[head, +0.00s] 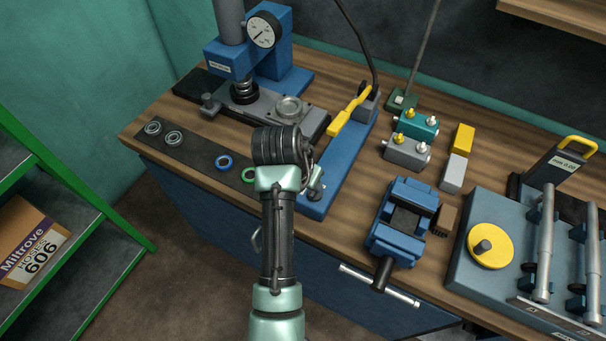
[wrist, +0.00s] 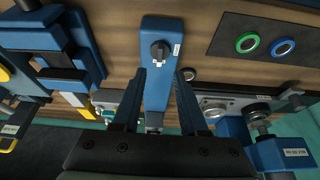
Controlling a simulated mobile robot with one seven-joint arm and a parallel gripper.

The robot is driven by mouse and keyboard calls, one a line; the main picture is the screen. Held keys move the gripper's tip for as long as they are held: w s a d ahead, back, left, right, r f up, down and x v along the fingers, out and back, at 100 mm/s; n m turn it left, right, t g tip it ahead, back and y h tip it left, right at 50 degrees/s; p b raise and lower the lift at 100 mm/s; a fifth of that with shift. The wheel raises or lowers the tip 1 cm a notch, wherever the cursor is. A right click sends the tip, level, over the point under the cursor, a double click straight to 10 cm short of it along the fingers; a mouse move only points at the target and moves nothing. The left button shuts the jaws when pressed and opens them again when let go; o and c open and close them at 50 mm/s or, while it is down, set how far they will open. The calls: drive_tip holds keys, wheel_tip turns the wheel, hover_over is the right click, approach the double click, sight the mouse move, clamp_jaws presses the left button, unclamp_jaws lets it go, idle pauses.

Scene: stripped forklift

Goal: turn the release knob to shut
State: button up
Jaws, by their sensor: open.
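The release knob (wrist: 160,50) is a small black knob on the bare end of the blue pump body (wrist: 162,25), with a white label beside it. In the wrist view my gripper (wrist: 161,72) is open, its two dark fingers apart and empty. The knob shows just beyond the fingertips, between their lines; I cannot tell the height gap. In the head view the blue pump body (head: 347,162) carries a yellow lever (head: 350,110). My arm's end is beside the body's near end there, and my fingers are hidden.
The press with a gauge (head: 262,32) stands left of the pump. A dark mat (head: 195,152) with several rings lies at the bench's left front. A blue vise (head: 404,220) and small valve blocks (head: 408,150) are to the right. Bare wood lies between pump and vise.

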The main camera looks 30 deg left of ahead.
drive_tip(key=v, duration=0.5)
drive_tip(key=shift+s+r, duration=0.1)
drive_tip(key=shift+r, duration=0.2)
